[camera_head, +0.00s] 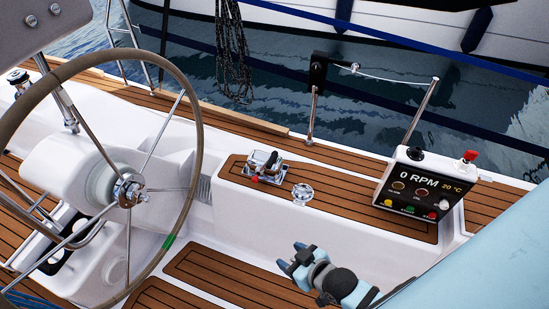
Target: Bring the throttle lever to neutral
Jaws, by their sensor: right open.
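What looks like the throttle lever (271,160) is a small dark handle on a chrome base (262,171) with a red knob beside it. It is on the teak-topped side bench in the middle of the picture. Its exact angle is too small to tell. My right gripper (291,257) is in the lower middle, below and a little right of the lever in the picture, and clearly apart from it. Its two dark fingertips are open and empty, pointing left and up. My left gripper is not in view.
A large steering wheel (197,125) fills the left side. A round chrome fitting (302,193) sits right of the lever base. A control box (413,190) reading "0 RPM" and "20 °C" stands at right. A rail post (311,115) rises behind.

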